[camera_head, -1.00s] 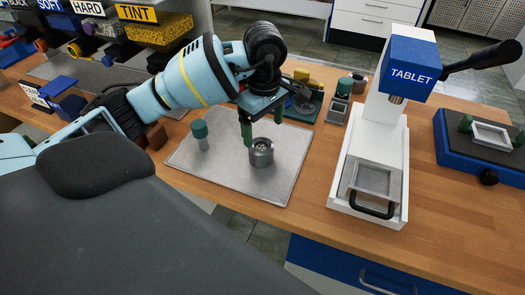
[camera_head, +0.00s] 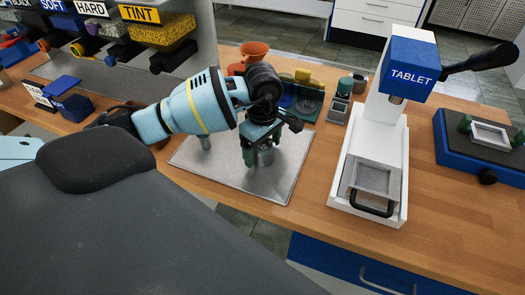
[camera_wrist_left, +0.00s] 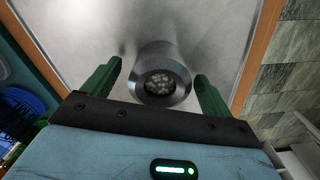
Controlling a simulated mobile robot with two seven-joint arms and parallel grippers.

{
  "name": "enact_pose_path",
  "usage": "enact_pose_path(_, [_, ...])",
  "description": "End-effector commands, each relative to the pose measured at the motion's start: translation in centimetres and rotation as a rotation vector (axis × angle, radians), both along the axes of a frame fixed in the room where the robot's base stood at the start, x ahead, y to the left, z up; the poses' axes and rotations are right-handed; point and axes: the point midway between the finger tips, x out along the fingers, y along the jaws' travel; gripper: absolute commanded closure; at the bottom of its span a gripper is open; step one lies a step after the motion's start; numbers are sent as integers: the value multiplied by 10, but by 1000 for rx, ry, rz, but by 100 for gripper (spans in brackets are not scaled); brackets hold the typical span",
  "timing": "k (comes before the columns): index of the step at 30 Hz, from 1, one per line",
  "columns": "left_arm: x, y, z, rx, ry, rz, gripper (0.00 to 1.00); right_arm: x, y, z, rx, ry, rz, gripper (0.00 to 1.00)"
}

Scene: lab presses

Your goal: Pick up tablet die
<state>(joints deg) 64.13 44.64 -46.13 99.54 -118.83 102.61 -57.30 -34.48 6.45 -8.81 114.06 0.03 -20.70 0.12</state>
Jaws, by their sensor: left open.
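The tablet die, a short grey metal cylinder (camera_head: 265,158), stands upright on the metal tray (camera_head: 268,189). In the left wrist view the die (camera_wrist_left: 162,98) shows a round bore with pale granules inside. My left gripper (camera_head: 262,148) is open over the die, with its green fingers on either side of it. In the left wrist view the die's rim lies between the gripper's fingers (camera_wrist_left: 155,90), with a visible gap on each side. The gripper hides much of the die in the head view. My right gripper is out of view.
The white tablet press (camera_head: 372,140) with a blue head and black lever stands to the right. A blue-based fixture (camera_head: 474,165) is at the far right. An orange funnel (camera_head: 254,52) and small containers stand behind the tray. Wood is clear in front of the press.

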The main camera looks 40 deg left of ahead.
Motion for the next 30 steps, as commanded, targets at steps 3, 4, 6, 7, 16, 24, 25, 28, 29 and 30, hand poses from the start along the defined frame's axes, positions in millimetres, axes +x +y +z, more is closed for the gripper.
enact_pose_path(3, [0, 0, 0, 0, 0, 0, 15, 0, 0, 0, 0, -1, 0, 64])
enact_pose_path(4, [0, 0, 0, 0, 0, 0, 16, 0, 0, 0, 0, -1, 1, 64])
enact_pose_path(6, [0, 0, 0, 0, 0, 0, 25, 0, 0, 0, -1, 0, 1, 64])
enact_pose_path(7, [0, 0, 0, 0, 0, 0, 29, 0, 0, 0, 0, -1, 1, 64])
enact_pose_path(16, [0, 0, 1, 0, 0, 0, 68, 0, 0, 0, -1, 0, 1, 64])
enact_pose_path(24, [1, 0, 2, 0, -2, 0, 77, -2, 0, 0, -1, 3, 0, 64])
enact_pose_path(25, [1, 0, 2, 0, -2, 0, 77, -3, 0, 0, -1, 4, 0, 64])
enact_pose_path(28, [1, 0, 6, 0, -3, 0, 77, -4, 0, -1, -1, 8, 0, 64])
enact_pose_path(29, [1, 0, 9, 0, -4, 0, 77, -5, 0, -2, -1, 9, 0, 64])
enact_pose_path(30, [1, 0, 13, 0, -4, -1, 77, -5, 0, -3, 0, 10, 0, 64])
